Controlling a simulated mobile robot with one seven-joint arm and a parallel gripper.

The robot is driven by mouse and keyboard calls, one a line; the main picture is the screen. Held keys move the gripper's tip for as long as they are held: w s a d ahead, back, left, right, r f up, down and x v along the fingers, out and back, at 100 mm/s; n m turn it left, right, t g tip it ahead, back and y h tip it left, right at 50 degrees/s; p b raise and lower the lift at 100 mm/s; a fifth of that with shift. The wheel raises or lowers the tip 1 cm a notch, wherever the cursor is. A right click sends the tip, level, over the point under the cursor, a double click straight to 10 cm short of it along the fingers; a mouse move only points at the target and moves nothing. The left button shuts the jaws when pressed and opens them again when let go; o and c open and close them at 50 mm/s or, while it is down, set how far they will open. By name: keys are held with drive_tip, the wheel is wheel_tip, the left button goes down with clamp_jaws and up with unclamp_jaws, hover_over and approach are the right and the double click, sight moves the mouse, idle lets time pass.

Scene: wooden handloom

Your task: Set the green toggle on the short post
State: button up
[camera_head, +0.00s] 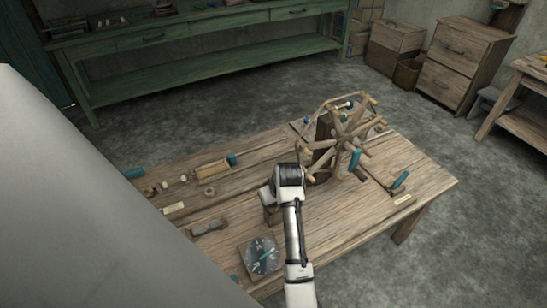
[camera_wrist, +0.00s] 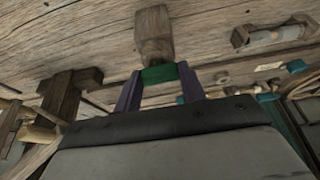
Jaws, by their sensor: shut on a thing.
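The green toggle (camera_wrist: 159,74) is between the two purple fingers of my gripper (camera_wrist: 158,78) in the wrist view. My gripper is shut on it. A short wooden post (camera_wrist: 154,34) meets the toggle directly beyond the fingers; I cannot tell how firmly the toggle is seated on it. In the head view, a short wooden post (camera_head: 270,212) stands on the workbench (camera_head: 335,236) under my wrist. The arm hides the fingers and the toggle there.
A wooden spoked wheel (camera_head: 342,140) on a stand rises to the right of my wrist. A round dial (camera_head: 263,255) lies at the front left. A grey-wood tool (camera_head: 208,227) and a small ring (camera_head: 209,191) lie to the left. The front right of the bench is clear.

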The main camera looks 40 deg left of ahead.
drive_tip(key=shift+f, duration=0.4)
drive_tip(key=o, duration=1)
drive_tip(key=p+v, duration=0.1)
drive_tip(key=v, duration=1.2)
drive_tip(key=shift+d+r+p, duration=0.25)
drive_tip(key=shift+r+p, duration=0.1)
